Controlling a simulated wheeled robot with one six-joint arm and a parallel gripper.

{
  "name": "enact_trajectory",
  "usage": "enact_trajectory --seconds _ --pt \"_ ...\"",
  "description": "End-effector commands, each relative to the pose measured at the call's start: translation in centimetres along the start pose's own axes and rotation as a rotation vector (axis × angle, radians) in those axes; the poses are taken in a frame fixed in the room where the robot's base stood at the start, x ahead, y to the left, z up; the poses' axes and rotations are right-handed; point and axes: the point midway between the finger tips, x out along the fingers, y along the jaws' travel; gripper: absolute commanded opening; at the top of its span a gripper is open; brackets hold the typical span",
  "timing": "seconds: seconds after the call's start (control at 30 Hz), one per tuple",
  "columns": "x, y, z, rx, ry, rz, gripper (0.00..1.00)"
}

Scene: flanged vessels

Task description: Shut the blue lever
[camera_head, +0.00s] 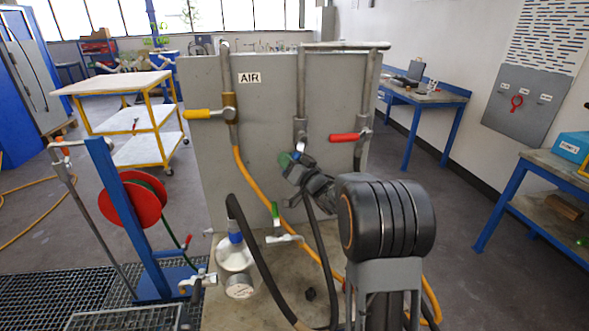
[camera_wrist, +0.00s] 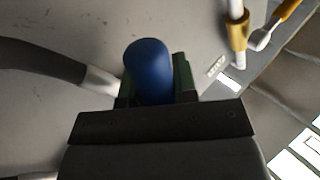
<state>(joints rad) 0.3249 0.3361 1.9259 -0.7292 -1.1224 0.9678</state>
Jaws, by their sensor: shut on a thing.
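The blue lever (camera_wrist: 148,68) shows in the wrist view as a rounded blue handle end between my green-padded fingers. My gripper (camera_wrist: 156,88) is shut on it. In the head view, my gripper (camera_head: 291,160) is at the middle pipe of the grey panel, just below its valve (camera_head: 300,130). Only a small blue patch of the lever (camera_head: 297,155) shows there; the gripper hides the rest, so I cannot tell its exact angle.
Dark hoses and an orange hose (camera_head: 252,188) hang close to my gripper. A green-handled valve (camera_head: 276,214) stands below.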

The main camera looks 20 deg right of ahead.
Motion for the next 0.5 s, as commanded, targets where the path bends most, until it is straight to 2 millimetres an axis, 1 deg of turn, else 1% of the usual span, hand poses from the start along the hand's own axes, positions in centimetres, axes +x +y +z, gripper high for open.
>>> enact_trajectory --seconds 0.03,0.1,0.5 --pt "0.1 -0.2 0.4 0.037 0.027 -0.004 0.00" --pt "0.4 -0.7 0.4 0.092 0.064 -0.006 0.00" --pt "1.8 -2.9 -0.8 0.410 0.276 -0.014 0.00"
